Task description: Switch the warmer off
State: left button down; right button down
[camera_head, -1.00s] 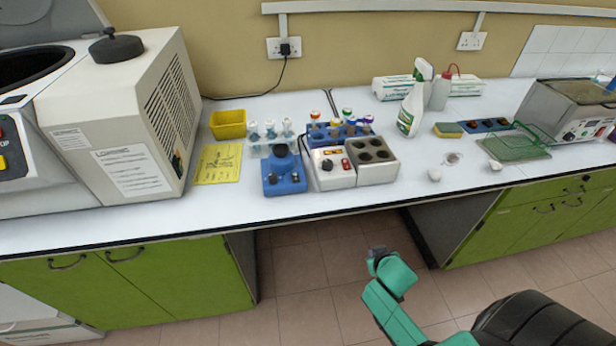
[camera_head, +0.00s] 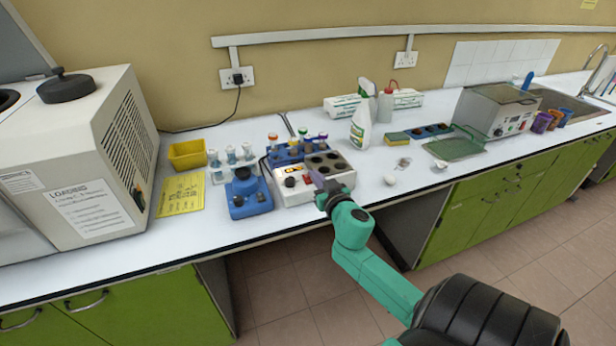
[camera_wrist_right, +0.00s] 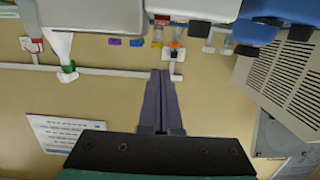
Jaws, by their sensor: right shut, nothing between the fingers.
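The warmer is a white control box (camera_head: 290,192) with a dark knob and a red switch (camera_head: 307,182), joined to a grey block (camera_head: 335,165) with round dark wells. My right gripper (camera_head: 315,178) is shut and empty, with its tips at the front of the warmer close to the red switch. I cannot tell whether the tips touch it. In the right wrist view the closed fingers (camera_wrist_right: 162,75) point toward the upside-down bench, and the warmer's white side (camera_wrist_right: 200,8) shows at the top edge. The switch's position is too small to read. My left gripper is not in view.
A blue mixer (camera_head: 248,195) stands just left of the warmer, with a blue tube rack (camera_head: 283,157) behind it. A spray bottle (camera_head: 361,130) stands to the right, and a large white machine (camera_head: 75,165) at the far left.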

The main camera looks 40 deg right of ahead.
send_over(308, 181)
jog(key=shift+s+a+f, duration=0.15)
jog(key=shift+s+f, duration=0.25)
jog(key=shift+f, duration=0.35)
notch_tip(308, 181, down, 3)
jog(key=shift+f+b, duration=0.15)
jog(key=shift+b, duration=0.75)
jog(key=p, duration=0.2)
jog(key=r+p, duration=0.1)
jog(key=p, duration=0.1)
jog(key=shift+w+g+p, duration=0.2)
jog(key=shift+g+p, duration=0.2)
jog(key=shift+f+g+y+p, duration=0.3)
jog(key=shift+f+p, duration=0.25)
jog(key=shift+p, duration=0.2)
jog(key=shift+w+f, duration=0.15)
